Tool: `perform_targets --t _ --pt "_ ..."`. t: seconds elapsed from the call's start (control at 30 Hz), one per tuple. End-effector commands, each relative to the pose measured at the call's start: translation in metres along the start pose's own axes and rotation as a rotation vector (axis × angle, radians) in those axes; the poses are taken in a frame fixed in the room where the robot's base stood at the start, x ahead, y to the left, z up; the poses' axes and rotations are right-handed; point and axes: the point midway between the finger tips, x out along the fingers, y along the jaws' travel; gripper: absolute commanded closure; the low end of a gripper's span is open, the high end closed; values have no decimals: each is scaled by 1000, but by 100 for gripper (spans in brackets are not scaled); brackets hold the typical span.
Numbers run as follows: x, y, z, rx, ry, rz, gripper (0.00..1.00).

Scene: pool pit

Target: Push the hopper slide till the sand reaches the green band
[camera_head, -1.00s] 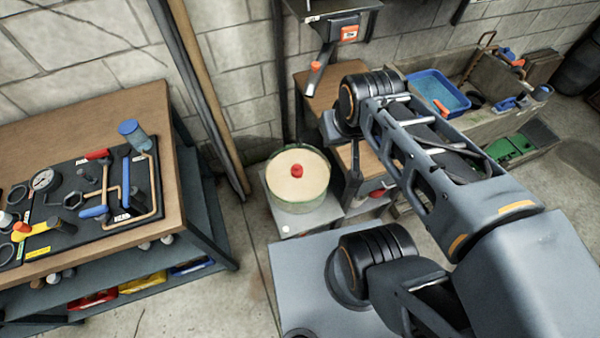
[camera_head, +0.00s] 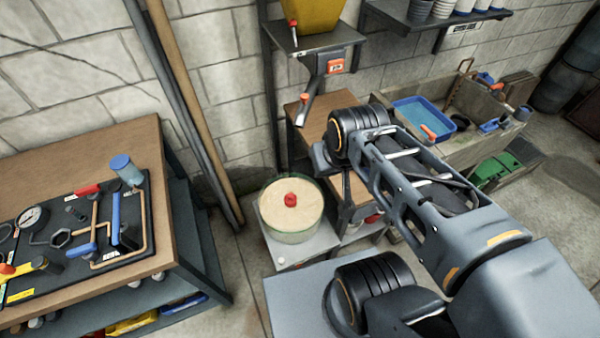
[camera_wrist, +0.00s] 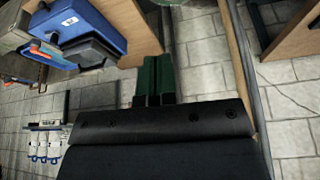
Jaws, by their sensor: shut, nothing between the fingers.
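The yellow hopper (camera_head: 312,14) stands on a grey wall bracket (camera_head: 318,38) at the top of the head view, its upper part cut off. A small red-tipped lever (camera_head: 293,32) is at its left. A chute (camera_head: 312,90) with an orange piece slopes down to the left below it. A round clear container (camera_head: 290,236) of pale sand with a red knob (camera_head: 291,199) stands below. Its wall looks greenish; I cannot make out a separate green band. My gripper's dark green fingers (camera_wrist: 154,80) are shut and empty in the wrist view. The gripper is hidden in the head view.
A wooden workbench (camera_head: 90,140) with a tool board stands at the left. A blue tub (camera_head: 425,115) stands at the right. Long poles (camera_head: 170,100) lean on the wall. A blue box (camera_wrist: 80,28) shows in the wrist view. Floor is open between bench and container.

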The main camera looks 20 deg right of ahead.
Motion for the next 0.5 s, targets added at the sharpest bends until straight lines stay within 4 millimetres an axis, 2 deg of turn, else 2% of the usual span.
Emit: perform_targets --t 0.17,0.23,0.37,0.5 --pt "2 3 1 12 -2 5 100" --pt "9 10 3 38 -27 15 100" --pt "34 29 7 123 -115 33 100" --pt "69 38 4 385 -223 -76 100"
